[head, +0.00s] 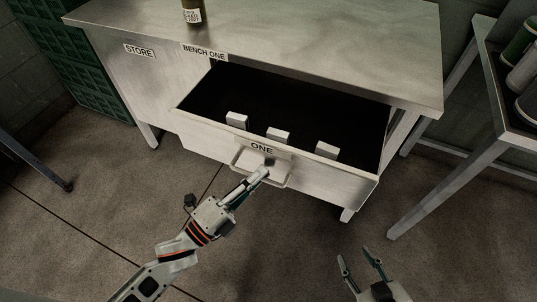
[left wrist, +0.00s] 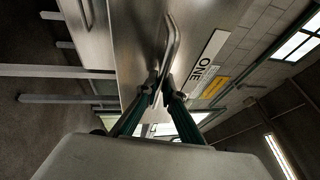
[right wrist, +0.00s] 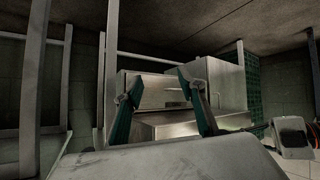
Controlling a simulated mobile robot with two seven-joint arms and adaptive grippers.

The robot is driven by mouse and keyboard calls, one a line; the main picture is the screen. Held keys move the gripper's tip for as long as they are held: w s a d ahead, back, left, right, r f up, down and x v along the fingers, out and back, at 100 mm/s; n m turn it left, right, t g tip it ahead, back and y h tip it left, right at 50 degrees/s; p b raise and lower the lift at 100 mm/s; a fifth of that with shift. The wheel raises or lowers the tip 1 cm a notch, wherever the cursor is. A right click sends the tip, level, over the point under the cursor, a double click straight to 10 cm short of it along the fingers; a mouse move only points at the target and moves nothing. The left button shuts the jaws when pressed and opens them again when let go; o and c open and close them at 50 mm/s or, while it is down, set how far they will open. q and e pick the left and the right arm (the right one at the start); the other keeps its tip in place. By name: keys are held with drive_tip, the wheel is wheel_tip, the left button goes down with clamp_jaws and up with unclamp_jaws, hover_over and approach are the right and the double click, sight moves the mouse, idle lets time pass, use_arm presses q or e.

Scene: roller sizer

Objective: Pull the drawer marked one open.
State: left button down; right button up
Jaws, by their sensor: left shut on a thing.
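The drawer marked ONE (head: 330,184) stands well out from the steel bench (head: 330,50), and its dark inside shows with several small pale blocks (head: 277,134) near the front. Its label (head: 262,148) is on the front, above a bar handle (head: 240,168). My left gripper (head: 266,168) is shut on the handle. In the left wrist view, the fingers (left wrist: 160,95) close around the handle bar (left wrist: 172,45), beside the ONE label (left wrist: 207,62). My right gripper (head: 360,254) is open and empty, low in front of the bench. The right wrist view shows its fingers (right wrist: 160,95) apart.
A dark bottle (head: 193,12) stands on the bench top. A rack or table (head: 490,130) with green and grey containers (head: 522,75) is at the right. Green crates (head: 85,75) stand at the back left. The floor before the drawer is clear.

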use_arm(q)
drive_tip(key=s, duration=0.1)
drive_tip(key=s+a, duration=0.1)
drive_tip(key=s, duration=0.3)
drive_tip(key=shift+a, duration=0.35)
use_arm(e)
drive_tip(key=shift+s+d+f, duration=0.1)
drive_tip(key=shift+s+f, duration=0.05)
drive_tip(key=shift+s, duration=0.05)
drive_tip(key=shift+w, duration=0.1)
use_arm(q)
drive_tip(key=c, duration=2.4)
unclamp_jaws()
drive_tip(key=shift+c, duration=0.2)
drive_tip(key=v, duration=1.2)
